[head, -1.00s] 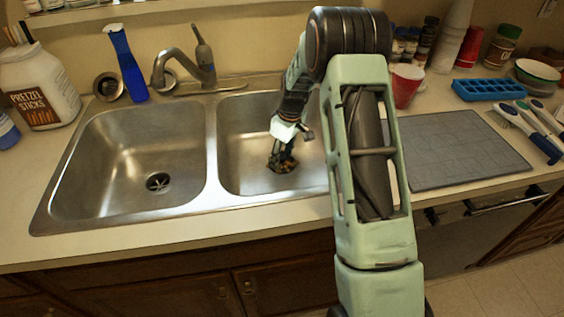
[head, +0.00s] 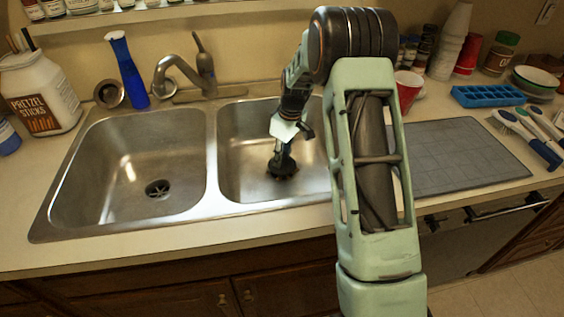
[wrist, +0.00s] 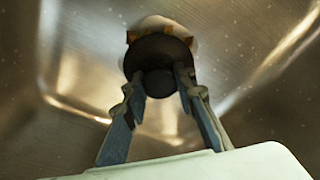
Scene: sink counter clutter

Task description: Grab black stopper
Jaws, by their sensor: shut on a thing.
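The black stopper (wrist: 158,52) is a dark, round piece between the fingertips in the wrist view. My gripper (wrist: 161,82) is shut on it, one finger on each side. In the head view my gripper (head: 281,158) reaches down into the right sink basin (head: 240,170), and the dark stopper (head: 283,170) shows at its tip, low in the basin. Whether the stopper touches the basin floor I cannot tell. A pale and orange-brown thing (wrist: 160,24) shows just beyond the stopper in the wrist view, partly hidden by it.
The left basin (head: 110,165) is empty, with an open drain (head: 158,188). The faucet (head: 185,75) stands behind the basins. A pretzel jar (head: 40,95) and a blue bottle (head: 127,70) stand at left. A grey mat (head: 450,155), red cup (head: 406,90), blue tray (head: 487,95) and brushes (head: 530,130) are at right.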

